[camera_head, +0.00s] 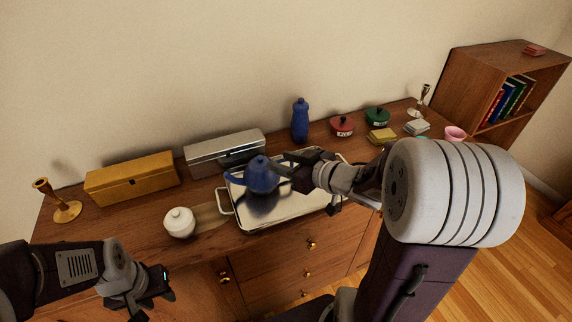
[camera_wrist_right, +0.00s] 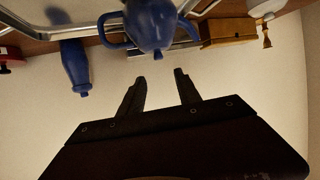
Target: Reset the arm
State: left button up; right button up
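My right gripper (camera_head: 284,172) is beside the blue kettle (camera_head: 262,176), which stands on a silver tray (camera_head: 290,214) on the wooden cabinet. In the right wrist view the two fingers of this gripper (camera_wrist_right: 161,76) are apart, with nothing between them. The kettle (camera_wrist_right: 150,24) shows just beyond the fingertips there, with a small visible gap. My left gripper (camera_head: 150,294) is low at the lower left, in front of the cabinet. Its fingers are dark and small, and I cannot tell whether they are open.
A white lidded jar (camera_head: 179,222), yellow box (camera_head: 132,180), silver box (camera_head: 225,151) and brass candlestick (camera_head: 59,203) stand left of or behind the tray. A blue bottle (camera_head: 300,121), red pot (camera_head: 342,126) and green pot (camera_head: 377,117) are at the back right. A bookshelf (camera_head: 500,85) is further right.

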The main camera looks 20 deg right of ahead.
pick_arm(q)
jog(key=shift+f, duration=0.5)
pick_arm(e)
jog(key=shift+s+d+r, duration=0.1)
jog(key=shift+s+d, duration=0.05)
jog(key=shift+s, duration=0.25)
